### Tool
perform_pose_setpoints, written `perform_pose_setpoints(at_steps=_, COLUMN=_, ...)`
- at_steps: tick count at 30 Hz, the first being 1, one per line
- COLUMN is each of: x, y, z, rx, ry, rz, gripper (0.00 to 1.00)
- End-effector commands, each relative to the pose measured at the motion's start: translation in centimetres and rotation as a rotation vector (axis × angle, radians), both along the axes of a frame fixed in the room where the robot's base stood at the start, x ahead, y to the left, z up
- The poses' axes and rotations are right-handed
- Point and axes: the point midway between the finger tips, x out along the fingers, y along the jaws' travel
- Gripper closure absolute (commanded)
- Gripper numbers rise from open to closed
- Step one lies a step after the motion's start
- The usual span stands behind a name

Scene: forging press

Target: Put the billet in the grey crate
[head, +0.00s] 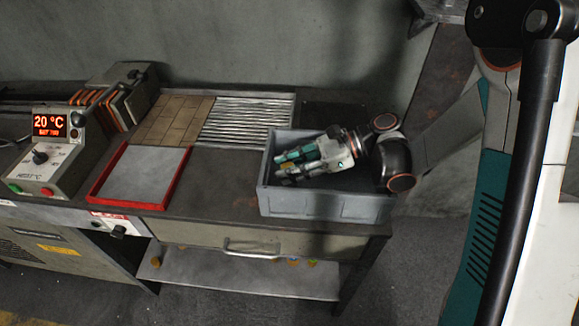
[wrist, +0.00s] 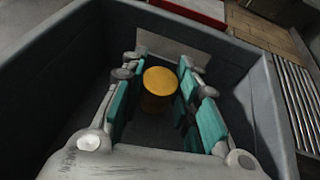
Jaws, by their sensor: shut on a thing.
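The billet (wrist: 160,82) is a short golden-yellow cylinder, seen in the wrist view between my teal fingers. My gripper (head: 282,164) is shut on it and reaches down inside the grey crate (head: 325,207). The crate walls (wrist: 70,62) surround the fingers in the wrist view. In the head view the fingers and the near wall largely hide the billet. I cannot tell whether the billet touches the crate floor.
The crate stands at the bench's right end. To its left are a red-rimmed tray (head: 140,172), a brick-like tiled plate (head: 172,120) and a ribbed metal rack (head: 245,118). A control box (head: 45,165) reading 20 °C stands far left. A drawer handle (head: 262,250) projects in front.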

Motion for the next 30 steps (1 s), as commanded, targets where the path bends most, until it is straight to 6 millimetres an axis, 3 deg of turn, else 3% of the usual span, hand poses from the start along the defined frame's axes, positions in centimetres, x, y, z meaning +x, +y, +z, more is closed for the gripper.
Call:
perform_pose_setpoints(at_steps=12, x=0.0, y=0.01, z=-0.89, rx=0.001, ry=0.0, rz=0.0, gripper=1.0)
perform_pose_setpoints(at_steps=13, x=0.0, y=0.0, z=-0.91, rx=0.0, ry=0.0, rz=0.0, gripper=0.7)
perform_pose_setpoints(at_steps=15, x=-0.01, y=0.0, z=-0.91, rx=0.0, ry=0.0, rz=0.0, gripper=0.54)
perform_pose_setpoints(at_steps=16, x=-0.01, y=0.0, z=-0.91, rx=0.0, ry=0.0, rz=0.0, gripper=0.52)
perform_pose_setpoints(at_steps=30, x=-0.02, y=0.0, z=-0.07, rx=0.0, ry=0.0, rz=0.0, gripper=0.52)
